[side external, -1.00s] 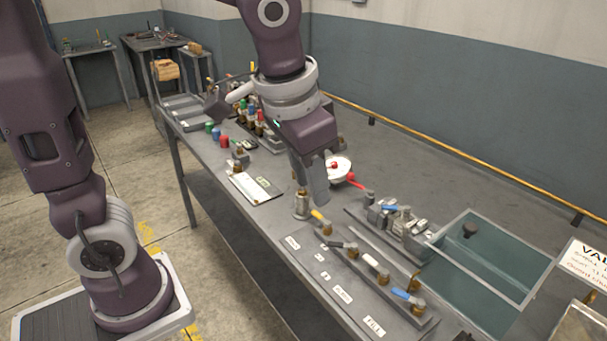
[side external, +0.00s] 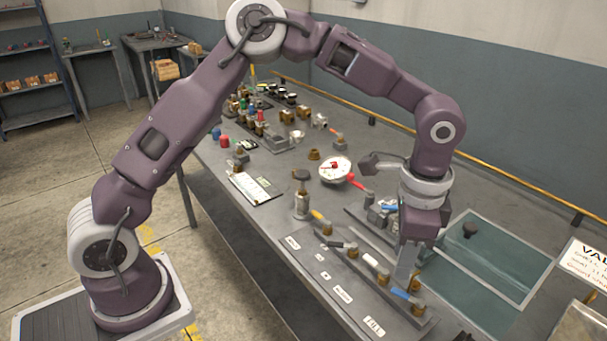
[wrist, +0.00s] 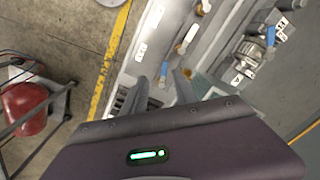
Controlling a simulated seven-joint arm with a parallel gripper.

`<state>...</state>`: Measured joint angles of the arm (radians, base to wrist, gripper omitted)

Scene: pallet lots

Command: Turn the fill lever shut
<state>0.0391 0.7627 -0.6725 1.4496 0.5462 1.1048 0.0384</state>
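A row of small brass valves stands on a grey strip (side external: 356,281) along the bench's front edge. The valve at the near end has a blue lever (side external: 405,295), beside a white label (side external: 374,326) that seems to read FILL. My gripper (side external: 405,280) points down just above this valve, overlapping the lever in the side view.
A lever with a white handle (side external: 371,261), a black one (side external: 342,245) and a yellow one (side external: 319,215) stand farther along the row. A clear tank (side external: 495,262) is close on the right. A dial with a red lever (side external: 335,170) and a clipboard (side external: 256,187) lie farther back.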

